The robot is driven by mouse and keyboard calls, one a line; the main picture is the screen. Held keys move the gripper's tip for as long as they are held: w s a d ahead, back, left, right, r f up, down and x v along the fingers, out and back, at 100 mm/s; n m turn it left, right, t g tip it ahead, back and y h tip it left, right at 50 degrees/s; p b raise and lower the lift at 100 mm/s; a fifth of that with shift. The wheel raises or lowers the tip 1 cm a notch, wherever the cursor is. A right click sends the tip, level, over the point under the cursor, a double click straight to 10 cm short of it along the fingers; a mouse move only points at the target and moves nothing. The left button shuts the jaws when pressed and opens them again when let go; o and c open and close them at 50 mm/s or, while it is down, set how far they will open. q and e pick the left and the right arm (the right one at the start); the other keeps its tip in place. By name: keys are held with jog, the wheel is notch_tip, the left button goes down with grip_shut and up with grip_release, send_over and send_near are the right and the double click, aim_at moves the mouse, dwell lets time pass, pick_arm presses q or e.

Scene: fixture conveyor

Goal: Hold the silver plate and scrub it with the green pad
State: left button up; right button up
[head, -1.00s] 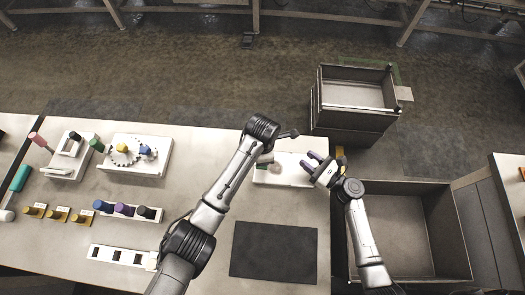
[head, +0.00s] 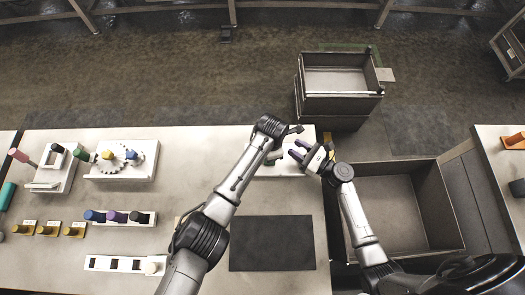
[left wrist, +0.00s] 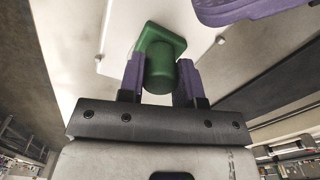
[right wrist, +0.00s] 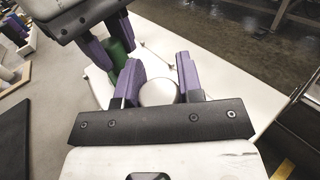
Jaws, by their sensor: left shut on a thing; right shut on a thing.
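The green pad (left wrist: 162,36) has a round green handle, and my left gripper (left wrist: 159,68) is shut on that handle, over a white board. The pad also shows in the right wrist view (right wrist: 118,50), beside my right gripper. My right gripper (right wrist: 158,68) is shut on a pale round silver piece (right wrist: 158,93), which I take for the silver plate; its edges are partly hidden by the fingers. In the head view my right gripper (head: 298,150) is over the white board, close to the left one. Whether pad and plate touch cannot be told.
The white board (head: 290,170) lies at the table's right rear. A dark mat (head: 272,243) lies in front of it. A large open bin (head: 395,210) stands to the right and a stacked crate (head: 340,82) behind. Fixtures with coloured pegs (head: 122,172) fill the table's left.

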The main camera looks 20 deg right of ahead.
pick_arm(q)
jog(key=shift+s+d, duration=0.2)
jog(key=shift+d, duration=0.35)
jog(key=shift+w+a, duration=0.45)
jog(key=shift+a, duration=0.75)
jog(key=shift+w+a, duration=0.5)
jog(key=shift+a, duration=0.65)
jog(key=shift+w+a, duration=0.45)
jog(key=shift+a, duration=0.75)
jog(key=shift+w+d, duration=0.1)
jog(key=shift+w, duration=0.25)
jog(key=shift+s+d, duration=0.5)
jog(key=shift+d, duration=0.7)
jog(key=shift+s+d, duration=0.55)
jog(key=shift+d, duration=0.65)
jog(key=shift+s+d, duration=0.5)
jog(key=shift+d, duration=0.7)
jog(key=shift+w+a, duration=0.5)
jog(key=shift+a, duration=0.7)
jog(key=shift+w+a, duration=0.5)
jog(key=shift+a, duration=0.75)
jog(key=shift+w+a, duration=0.5)
jog(key=shift+a, duration=0.7)
notch_tip(320, 180, up, 8)
jog(key=shift+d+r, duration=0.1)
jog(key=shift+d, duration=0.05)
pick_arm(e)
jog(key=o, duration=1.1)
